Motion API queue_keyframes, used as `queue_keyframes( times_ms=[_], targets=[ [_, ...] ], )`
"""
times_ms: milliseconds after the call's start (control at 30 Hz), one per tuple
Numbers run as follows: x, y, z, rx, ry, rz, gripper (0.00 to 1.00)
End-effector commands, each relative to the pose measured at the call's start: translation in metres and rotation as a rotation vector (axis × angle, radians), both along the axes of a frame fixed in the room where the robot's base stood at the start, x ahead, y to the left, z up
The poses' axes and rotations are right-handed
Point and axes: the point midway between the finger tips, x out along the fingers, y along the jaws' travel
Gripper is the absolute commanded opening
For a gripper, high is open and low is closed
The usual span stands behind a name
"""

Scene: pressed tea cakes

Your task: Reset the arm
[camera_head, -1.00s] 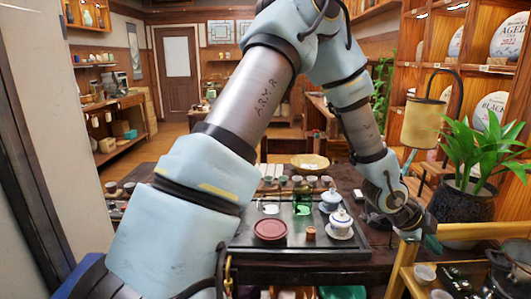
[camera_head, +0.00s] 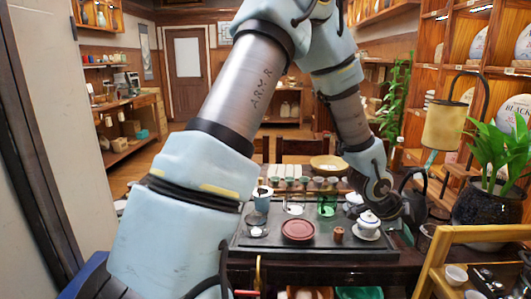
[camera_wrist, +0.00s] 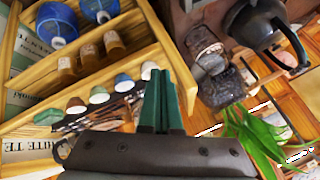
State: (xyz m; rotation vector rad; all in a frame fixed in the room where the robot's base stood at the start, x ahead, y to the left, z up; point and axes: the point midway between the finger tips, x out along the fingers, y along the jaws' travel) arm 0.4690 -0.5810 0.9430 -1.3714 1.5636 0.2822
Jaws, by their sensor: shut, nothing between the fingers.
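My gripper (camera_wrist: 160,82) shows in the wrist view with its two green fingers side by side and closed. Nothing is between them. In the head view my arm rises from the lower left, bends at the top and comes down at the right. Its wrist end hangs over the right part of the dark table, beside the white lidded bowl (camera_head: 368,222). The fingers are hard to make out there. In the wrist view the fingers point toward a wooden shelf rack (camera_wrist: 130,60) and floor, apart from both.
The black tea tray (camera_head: 330,256) holds a dark red dish (camera_head: 298,230), a small brown cup (camera_head: 337,234) and a green glass vessel (camera_head: 326,204). A dark kettle (camera_head: 416,200) stands close right of my wrist. A potted plant (camera_head: 490,205) and wooden stand (camera_head: 440,262) are at right.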

Motion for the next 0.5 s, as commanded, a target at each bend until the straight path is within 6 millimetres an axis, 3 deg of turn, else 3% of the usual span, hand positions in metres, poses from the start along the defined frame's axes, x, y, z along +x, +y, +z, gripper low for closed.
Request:
queue_keyframes(
  times_ms=[267, 367, 500],
  targets=[
    [0.047, 0.092, 0.010, 0.109, 0.088, 0.337, 0.00],
    [0.063, 0.147, 0.018, 0.155, 0.145, 0.542, 0.00],
    [0.070, 0.247, 0.035, 0.204, 0.268, 0.939, 0.00]
  ],
)
